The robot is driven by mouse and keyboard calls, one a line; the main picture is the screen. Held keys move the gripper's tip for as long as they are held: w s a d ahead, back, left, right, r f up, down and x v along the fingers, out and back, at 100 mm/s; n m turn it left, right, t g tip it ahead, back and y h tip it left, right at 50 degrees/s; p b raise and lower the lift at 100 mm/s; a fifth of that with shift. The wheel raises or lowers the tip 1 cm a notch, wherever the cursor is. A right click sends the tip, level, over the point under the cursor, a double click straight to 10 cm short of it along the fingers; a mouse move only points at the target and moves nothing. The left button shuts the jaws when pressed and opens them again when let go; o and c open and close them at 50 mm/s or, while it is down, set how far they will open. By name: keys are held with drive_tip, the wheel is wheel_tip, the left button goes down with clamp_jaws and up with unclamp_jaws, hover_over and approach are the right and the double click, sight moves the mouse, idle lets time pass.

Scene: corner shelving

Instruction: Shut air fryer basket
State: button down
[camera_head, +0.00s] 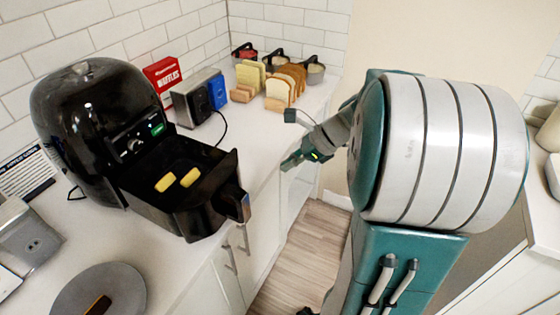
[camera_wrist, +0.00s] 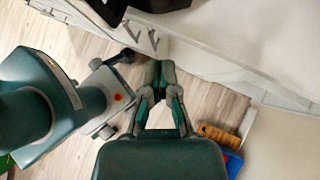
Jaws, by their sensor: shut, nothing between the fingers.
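The black air fryer (camera_head: 92,115) stands on the counter at the left in the head view. Its basket (camera_head: 205,222) is pulled out toward the counter's front edge, with two yellow pieces (camera_head: 178,181) inside. The basket's handle (camera_head: 237,204) faces right, toward my arm. My gripper (camera_head: 291,163) is to the right of the handle, apart from it, near the counter edge. In the wrist view my gripper (camera_wrist: 164,72) is shut and empty over the floor. A dark shape at the top edge there may be the basket.
A toaster (camera_head: 197,97), a red waffles box (camera_head: 165,75), bread slices (camera_head: 283,90) and several pots stand toward the back. A grey round plate (camera_head: 122,284) lies in front of the fryer. Cabinet handles (camera_head: 232,258) stick out below the counter. Floor (camera_head: 312,238) is clear.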

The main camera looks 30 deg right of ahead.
sight(192, 155)
drive_tip(key=w+a+f, duration=0.5)
drive_tip(key=a, duration=0.2)
drive_tip(key=shift+a, duration=0.3)
drive_tip(key=shift+w, duration=0.1)
drive_tip(key=w+a, duration=0.3)
drive_tip(key=w, duration=0.2)
drive_tip(key=w+a, duration=0.3)
drive_tip(key=w, duration=0.2)
drive_tip(key=w+a, duration=0.3)
drive_tip(key=w, duration=0.3)
drive_tip(key=shift+a, duration=0.1)
drive_tip(key=shift+s, duration=0.1)
